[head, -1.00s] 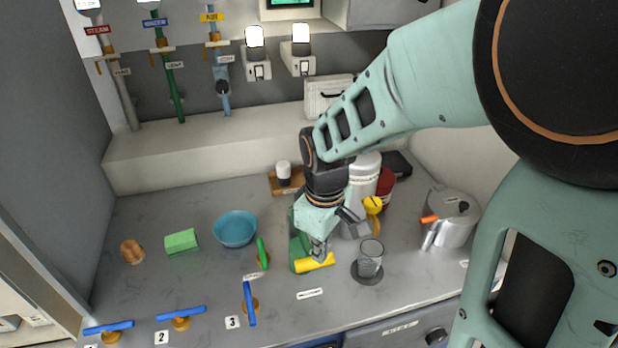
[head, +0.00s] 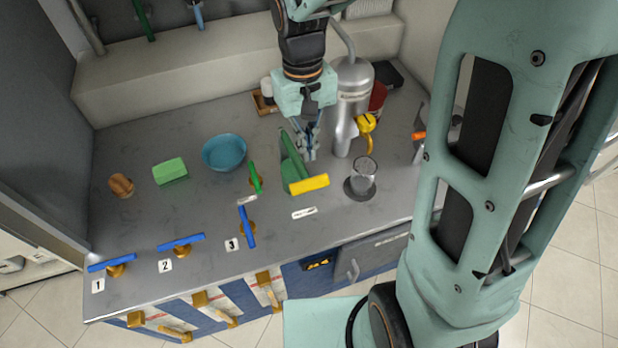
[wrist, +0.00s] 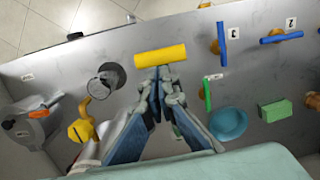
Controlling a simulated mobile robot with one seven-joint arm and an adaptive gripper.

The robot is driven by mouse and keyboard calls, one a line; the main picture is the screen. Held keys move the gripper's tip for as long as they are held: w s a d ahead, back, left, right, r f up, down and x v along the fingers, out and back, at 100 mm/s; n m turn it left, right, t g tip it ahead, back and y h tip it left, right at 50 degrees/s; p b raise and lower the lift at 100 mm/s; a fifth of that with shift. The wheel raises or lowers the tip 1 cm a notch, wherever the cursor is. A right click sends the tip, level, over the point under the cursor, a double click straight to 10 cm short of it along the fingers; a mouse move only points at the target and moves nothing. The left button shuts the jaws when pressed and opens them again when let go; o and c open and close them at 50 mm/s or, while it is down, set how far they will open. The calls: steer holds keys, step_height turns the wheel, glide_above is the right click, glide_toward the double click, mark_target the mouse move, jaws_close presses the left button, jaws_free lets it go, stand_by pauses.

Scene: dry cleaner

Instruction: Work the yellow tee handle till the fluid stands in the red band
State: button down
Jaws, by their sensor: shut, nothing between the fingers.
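The yellow tee handle (head: 309,184) is a thick yellow bar lying crosswise at the front end of a green body (head: 291,160) on the counter. My gripper (head: 308,157) is shut and empty, just behind the yellow bar in the head view, with a small gap between them. In the wrist view the yellow bar (wrist: 160,56) lies just beyond the closed fingertips (wrist: 160,74); contact cannot be told there. A clear glass (head: 363,175) stands on a dark round base to the right of the handle. I cannot make out a red band or a fluid level on it.
A silver dispenser (head: 352,95) with a yellow tap handle (head: 366,122) stands behind the glass. A blue bowl (head: 224,153), green sponge (head: 170,172) and green-handled valve (head: 255,178) are to the left. Blue-handled valves (head: 181,242) line the front left. The counter left of the glass front is clear.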

mark_target(309, 181)
steer(key=shift+s+d+f+b, duration=0.1)
steer(key=shift+s+f+b, duration=0.1)
steer(key=shift+f+b, duration=1.3)
steer(key=shift+s+f+b, duration=0.15)
steer(key=shift+f+b, duration=0.85)
steer(key=shift+f, duration=1)
